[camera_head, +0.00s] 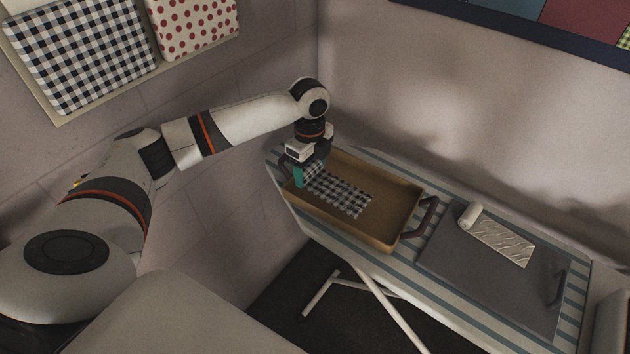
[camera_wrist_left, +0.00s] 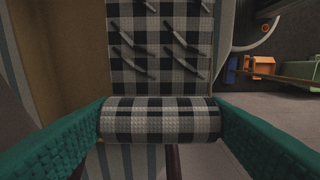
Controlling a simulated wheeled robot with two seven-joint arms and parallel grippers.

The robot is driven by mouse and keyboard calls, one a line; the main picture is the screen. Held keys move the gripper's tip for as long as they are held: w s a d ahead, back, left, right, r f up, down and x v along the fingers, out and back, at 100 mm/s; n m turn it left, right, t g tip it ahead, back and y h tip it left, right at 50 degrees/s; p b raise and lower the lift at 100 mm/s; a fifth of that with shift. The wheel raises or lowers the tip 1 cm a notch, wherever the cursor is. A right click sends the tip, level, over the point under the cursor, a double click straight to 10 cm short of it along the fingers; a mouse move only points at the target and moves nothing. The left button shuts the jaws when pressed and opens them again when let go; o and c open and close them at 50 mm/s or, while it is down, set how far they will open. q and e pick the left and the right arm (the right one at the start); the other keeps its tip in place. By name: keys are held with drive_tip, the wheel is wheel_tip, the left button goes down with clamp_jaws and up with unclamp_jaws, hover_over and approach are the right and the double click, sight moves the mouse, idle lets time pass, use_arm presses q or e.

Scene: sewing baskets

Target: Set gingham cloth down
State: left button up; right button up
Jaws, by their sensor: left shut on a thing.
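The gingham cloth (camera_head: 342,194), black and white checked, shows in the head view at the left end of a tan tray (camera_head: 379,236). It is a flat strip with one rolled end. In the left wrist view the roll of the cloth (camera_wrist_left: 160,121) spans between the two teal fingers, and its flat part extends beyond. My left gripper (camera_head: 304,176) is shut on the rolled end, over the tray's left end. The fingers also show in the left wrist view (camera_wrist_left: 158,116). I cannot tell whether the cloth touches the tray floor. My right gripper is out of view.
The tan tray stands on a striped ironing board (camera_head: 346,239), with a dark handle (camera_head: 420,217) at its right. A grey tray (camera_head: 474,275) beside it holds a white patterned cloth (camera_head: 503,242) with a rolled end. Walls stand close behind and to the left.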

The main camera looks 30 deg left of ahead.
sight(310, 181)
use_arm(q)
wheel_tip(310, 181, down, 5)
drive_tip(key=shift+a+r+p, duration=0.1)
drive_tip(key=shift+p, duration=0.2)
drive_tip(key=shift+f, duration=0.35)
drive_tip(key=o, duration=0.9)
drive_tip(key=shift+o, duration=0.2)
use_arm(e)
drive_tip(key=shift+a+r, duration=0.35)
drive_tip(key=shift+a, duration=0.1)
